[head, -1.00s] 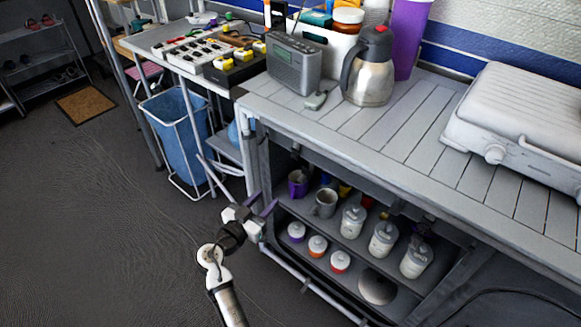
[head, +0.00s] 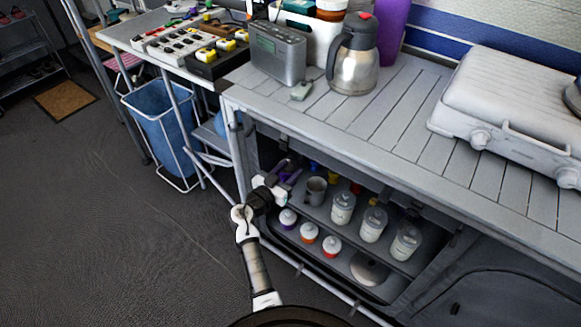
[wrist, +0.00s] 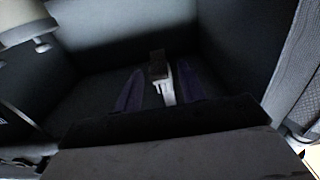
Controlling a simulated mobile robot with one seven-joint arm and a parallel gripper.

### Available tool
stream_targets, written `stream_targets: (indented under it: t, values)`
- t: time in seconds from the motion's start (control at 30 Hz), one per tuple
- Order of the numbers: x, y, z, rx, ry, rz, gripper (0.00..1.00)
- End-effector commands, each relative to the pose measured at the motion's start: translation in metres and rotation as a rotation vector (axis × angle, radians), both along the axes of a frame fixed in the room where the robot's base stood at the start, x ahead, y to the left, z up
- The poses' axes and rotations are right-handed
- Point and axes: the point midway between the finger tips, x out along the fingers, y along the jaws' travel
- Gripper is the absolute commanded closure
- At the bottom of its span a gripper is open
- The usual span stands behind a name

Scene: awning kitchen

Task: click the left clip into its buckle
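My gripper (wrist: 160,88) shows two purple fingers standing apart in the wrist view. A small pale clip-like piece with a dark top (wrist: 167,84) lies between and beyond them. I cannot tell whether it is the left clip or its buckle, or whether the fingers touch it. In the head view my gripper (head: 287,170) is at the upper left of the shelf unit's (head: 268,232) open front, by its left post. The fingers look parted there too. No clip or buckle can be made out clearly in the head view.
A grey mug (head: 315,190) and several lidded jars (head: 342,208) stand on the shelves right of my gripper. The slatted worktop (head: 370,122) overhangs above. A kettle jug (head: 352,60) and radio (head: 278,55) stand on it.

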Motion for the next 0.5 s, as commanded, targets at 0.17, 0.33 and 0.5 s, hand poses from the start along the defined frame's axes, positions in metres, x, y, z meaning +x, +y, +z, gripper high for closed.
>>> stream_targets:
  t: [0.17, 0.33, 0.5]
  values:
    - [0.0087, -0.0069, 0.0000, 0.000, 0.001, 0.000, 0.60]
    - [0.0095, -0.0074, -0.0004, 0.001, 0.001, 0.000, 0.60]
    - [0.0092, -0.0072, -0.0004, 0.001, 0.001, 0.000, 0.69]
